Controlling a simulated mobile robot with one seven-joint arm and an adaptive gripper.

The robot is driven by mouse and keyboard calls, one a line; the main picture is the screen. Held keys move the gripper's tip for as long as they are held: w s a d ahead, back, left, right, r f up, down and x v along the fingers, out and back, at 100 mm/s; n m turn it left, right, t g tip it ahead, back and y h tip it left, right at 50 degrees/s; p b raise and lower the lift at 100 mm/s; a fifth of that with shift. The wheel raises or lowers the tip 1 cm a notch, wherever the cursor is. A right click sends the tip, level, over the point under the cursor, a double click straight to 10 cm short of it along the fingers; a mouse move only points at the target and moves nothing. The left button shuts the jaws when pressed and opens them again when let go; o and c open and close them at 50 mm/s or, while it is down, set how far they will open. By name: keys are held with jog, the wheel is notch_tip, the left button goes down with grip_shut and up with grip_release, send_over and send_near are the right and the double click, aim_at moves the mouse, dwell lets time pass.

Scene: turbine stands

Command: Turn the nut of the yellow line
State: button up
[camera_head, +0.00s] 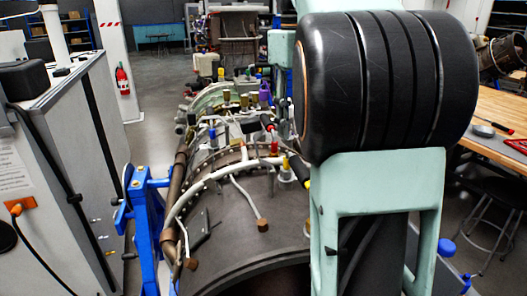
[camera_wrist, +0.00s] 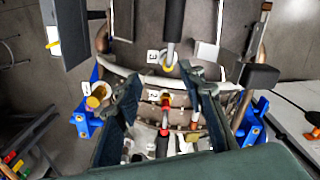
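The turbine (camera_head: 250,225) lies on a blue stand, with pale pipes and several coloured fittings on top. A yellow-ringed fitting (camera_head: 286,164) stands beside a black and yellow handle (camera_head: 301,173), close to my arm. In the wrist view, a yellow ring (camera_wrist: 168,68) sits at the lower end of a grey and black rod (camera_wrist: 173,35). I cannot tell which part is the nut. My gripper (camera_wrist: 163,84) shows there with its two dark green fingers apart and nothing held. The yellow ring lies beyond the gap between the fingertips.
A red-ringed fitting (camera_wrist: 165,101) with a black end shows between my fingers. A yellow-brown cap (camera_wrist: 94,101) is at the left. In the head view, a grey cabinet (camera_head: 60,150) stands left and a wooden workbench (camera_head: 500,107) right.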

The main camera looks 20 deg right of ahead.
aim_at(286, 172)
jog(key=shift+w+a+r+n, duration=0.1)
jog(key=shift+w+a+n, duration=0.25)
jog(key=shift+a, duration=0.1)
jog(key=shift+a+f, duration=0.1)
jog(key=shift+f, duration=0.1)
notch_tip(286, 172, down, 10)
jog(key=shift+s+f+b, duration=0.1)
jog(key=shift+f+b, duration=0.05)
jog(key=shift+b, duration=0.45)
grip_shut()
